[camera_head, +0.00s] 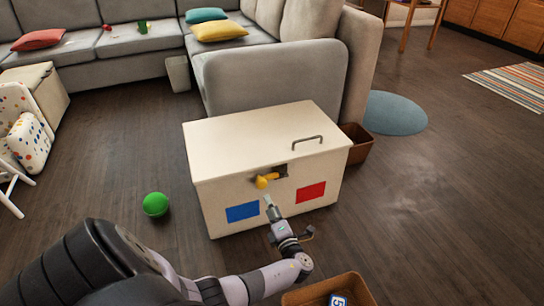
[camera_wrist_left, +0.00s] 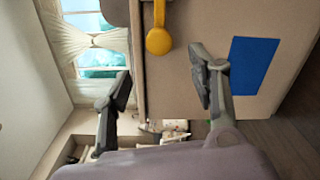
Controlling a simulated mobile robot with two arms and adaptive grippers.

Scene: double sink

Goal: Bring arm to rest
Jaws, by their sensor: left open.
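My left arm comes in from the lower left in the head view. Its left gripper (camera_head: 271,208) is just in front of a white chest, below the chest's yellow handle (camera_head: 263,181). In the left wrist view the left gripper (camera_wrist_left: 163,88) is open with its fingers wide apart and nothing between them. The yellow handle (camera_wrist_left: 158,40) hangs beyond the fingertips, apart from them. My right gripper is in neither view.
The white chest (camera_head: 225,150) has a shut lid and blue (camera_head: 242,212) and red (camera_head: 311,193) panels. A green ball (camera_head: 155,204) lies left of it. A brown bin (camera_head: 358,145) stands behind right, another box (camera_head: 300,297) at the bottom. Floor left is largely clear.

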